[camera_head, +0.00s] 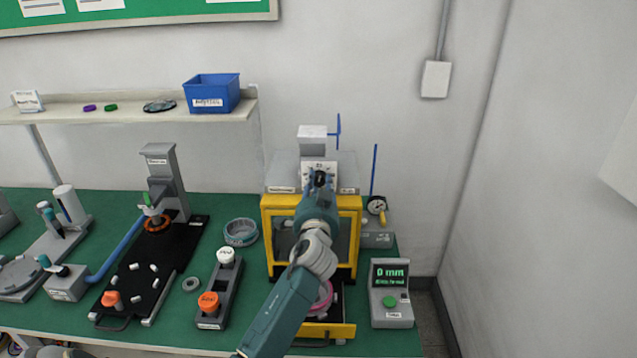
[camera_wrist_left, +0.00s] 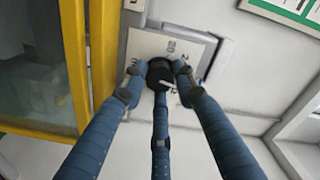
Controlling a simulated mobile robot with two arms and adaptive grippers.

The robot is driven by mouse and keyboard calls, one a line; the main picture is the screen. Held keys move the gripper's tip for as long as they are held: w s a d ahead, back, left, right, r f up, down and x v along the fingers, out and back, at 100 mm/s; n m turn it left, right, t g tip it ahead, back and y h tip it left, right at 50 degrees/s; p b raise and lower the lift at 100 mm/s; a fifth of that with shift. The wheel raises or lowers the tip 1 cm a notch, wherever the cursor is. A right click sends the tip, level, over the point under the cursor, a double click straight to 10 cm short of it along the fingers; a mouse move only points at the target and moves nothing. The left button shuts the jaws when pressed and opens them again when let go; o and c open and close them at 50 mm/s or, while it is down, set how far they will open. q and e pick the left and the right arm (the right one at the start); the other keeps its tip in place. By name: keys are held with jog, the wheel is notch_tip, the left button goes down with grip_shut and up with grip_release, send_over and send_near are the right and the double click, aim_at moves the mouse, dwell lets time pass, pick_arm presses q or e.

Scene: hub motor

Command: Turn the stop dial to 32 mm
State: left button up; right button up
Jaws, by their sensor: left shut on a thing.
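The stop dial's black knob (camera_wrist_left: 160,74) sits on a white scale plate (camera_wrist_left: 180,47) with printed numbers, in the left wrist view. A pale pointer line shows on the knob's face; the number it points to cannot be read for sure. In the head view the scale plate (camera_head: 319,166) is on the upper front of the yellow-framed press (camera_head: 270,203). My left gripper (camera_head: 319,181) reaches up to the plate. In the left wrist view its blue fingers (camera_wrist_left: 160,82) close around the knob. My right gripper is not in view.
A grey display box (camera_head: 391,297) at the right reads "0 mm" and has a green button. The wall is close behind.

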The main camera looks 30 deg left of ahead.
pick_arm(q)
jog(key=m+p, duration=0.1)
jog(key=m, duration=0.4)
jog(key=shift+m, duration=0.4)
dwell(0.3)
jog(key=o, duration=1.1)
jog(key=shift+d, duration=0.1)
jog(key=shift+o, duration=0.2)
jog(key=v, duration=1.2)
jog(key=shift+f, duration=0.1)
